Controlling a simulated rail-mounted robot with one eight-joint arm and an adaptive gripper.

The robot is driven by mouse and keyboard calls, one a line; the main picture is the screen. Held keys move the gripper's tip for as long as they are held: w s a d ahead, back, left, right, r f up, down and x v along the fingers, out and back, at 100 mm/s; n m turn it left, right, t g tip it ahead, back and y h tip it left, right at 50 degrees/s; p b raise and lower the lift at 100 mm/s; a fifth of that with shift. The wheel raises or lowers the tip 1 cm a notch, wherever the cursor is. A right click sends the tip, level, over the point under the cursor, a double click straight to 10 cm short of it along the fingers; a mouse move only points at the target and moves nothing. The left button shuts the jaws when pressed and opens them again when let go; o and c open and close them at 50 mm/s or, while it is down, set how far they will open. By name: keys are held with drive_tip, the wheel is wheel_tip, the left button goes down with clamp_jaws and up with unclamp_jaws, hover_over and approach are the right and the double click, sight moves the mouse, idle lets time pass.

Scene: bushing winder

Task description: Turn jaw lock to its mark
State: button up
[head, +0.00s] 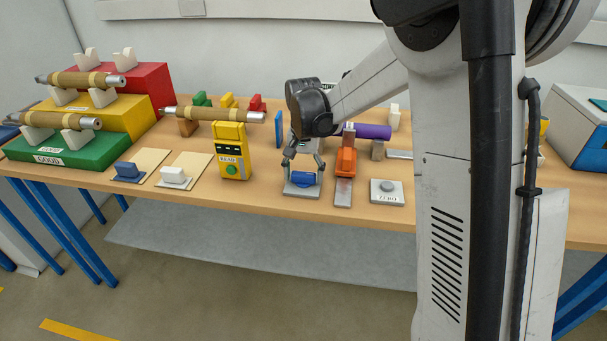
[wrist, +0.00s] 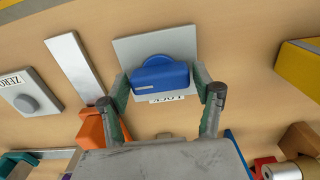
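The jaw lock is a blue knob with a raised bar handle (head: 305,179) on a grey plate labelled LOCK (head: 301,192). In the wrist view the blue handle (wrist: 160,78) lies crosswise near the top middle, with the grey plate (wrist: 180,42) behind it. The LOCK label shows just below the handle. My gripper (head: 304,168) is down over the plate with its fingers spread. In the wrist view my gripper (wrist: 161,82) has one fingertip beside each end of the handle. I cannot tell whether they touch it. No mark for the lock is readable.
An orange slider (head: 346,162) on a grey strip and a ZERO button plate (head: 387,191) stand to the right. A yellow READ device (head: 231,152) stands left, near a brown wound rod (head: 214,114). A purple cylinder (head: 373,131) lies behind. The table's front edge is close.

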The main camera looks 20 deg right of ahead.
sight(304, 175)
drive_tip(key=shift+o, duration=0.8)
wheel_tip(304, 175, up, 12)
drive_tip(key=s+r+n+t, duration=0.1)
drive_tip(key=s+r+t, duration=0.15)
drive_tip(key=s, duration=0.45)
drive_tip(key=s+r+n+t, duration=0.1)
drive_tip(key=s+r, duration=0.2)
drive_tip(key=s, duration=0.4)
drive_tip(key=s+f+n+t, duration=0.1)
drive_tip(key=s+f+t, duration=0.1)
drive_tip(key=s, duration=0.5)
drive_tip(key=s+f+n+t, duration=0.1)
drive_tip(key=s+f+n, duration=0.1)
drive_tip(key=s, duration=0.5)
drive_tip(key=shift+s+f+t, duration=0.3)
drive_tip(key=shift+s+t, duration=0.05)
drive_tip(key=shift+s, duration=0.05)
